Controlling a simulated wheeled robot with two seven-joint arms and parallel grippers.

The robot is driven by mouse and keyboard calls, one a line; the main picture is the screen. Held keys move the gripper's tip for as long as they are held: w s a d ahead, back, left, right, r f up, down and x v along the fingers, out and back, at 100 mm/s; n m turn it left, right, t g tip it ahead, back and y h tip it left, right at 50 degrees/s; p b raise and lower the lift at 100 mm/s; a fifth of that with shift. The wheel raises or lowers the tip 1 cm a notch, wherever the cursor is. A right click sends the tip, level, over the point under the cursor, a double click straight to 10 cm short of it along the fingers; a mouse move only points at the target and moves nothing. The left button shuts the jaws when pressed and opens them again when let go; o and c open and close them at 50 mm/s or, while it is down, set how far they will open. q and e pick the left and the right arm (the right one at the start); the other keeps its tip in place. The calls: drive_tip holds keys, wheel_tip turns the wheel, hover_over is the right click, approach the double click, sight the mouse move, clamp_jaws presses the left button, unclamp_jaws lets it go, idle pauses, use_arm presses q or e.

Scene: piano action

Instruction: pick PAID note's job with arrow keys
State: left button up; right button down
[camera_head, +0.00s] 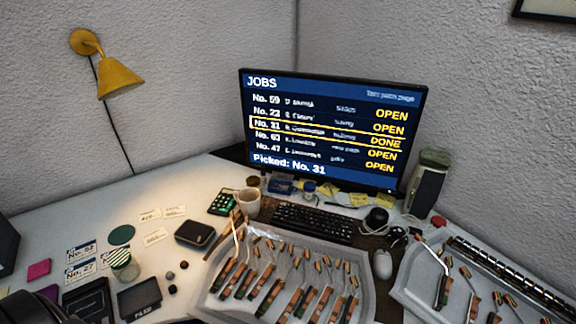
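The monitor (334,128) shows a JOBS list: No. 59, 23, 31, 63 and 47. A yellow frame surrounds the No. 31 row, which reads DONE; the other rows read OPEN. The bottom line reads "Picked: No. 31". The black keyboard (315,223) lies below the screen; its arrow keys are too small to make out. Neither gripper is identifiable in view.
Trays of piano hammer parts (207,299) fill the front middle and right.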

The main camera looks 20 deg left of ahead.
use_arm(q)
clamp_jaws()
idle(1.5)
